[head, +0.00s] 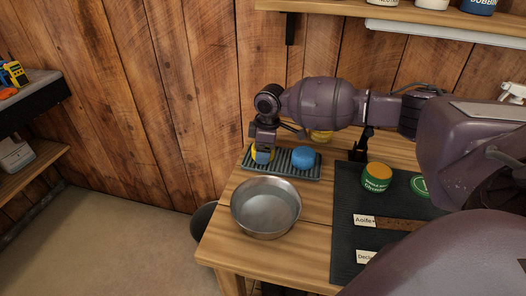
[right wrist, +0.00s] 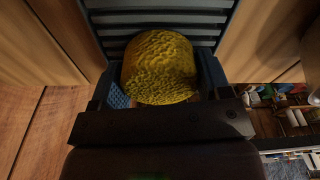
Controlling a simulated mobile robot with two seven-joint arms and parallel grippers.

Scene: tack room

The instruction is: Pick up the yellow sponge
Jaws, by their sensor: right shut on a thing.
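The yellow sponge (head: 257,155) is at the left end of the ribbed grey tray (head: 283,172), mostly hidden by my right gripper (head: 264,152) in the head view. In the right wrist view the yellow sponge (right wrist: 160,67) is round and rough, and sits between the two fingers of my right gripper (right wrist: 160,85), which is shut on it. The tray's slats (right wrist: 160,18) show behind it. I cannot tell whether the sponge still touches the tray. My left gripper is not in view.
A blue sponge (head: 302,157) lies on the tray just right of my gripper. A metal bowl (head: 266,207) stands in front. A green tin (head: 376,177) and labelled strips (head: 385,223) lie on a dark mat (head: 345,200).

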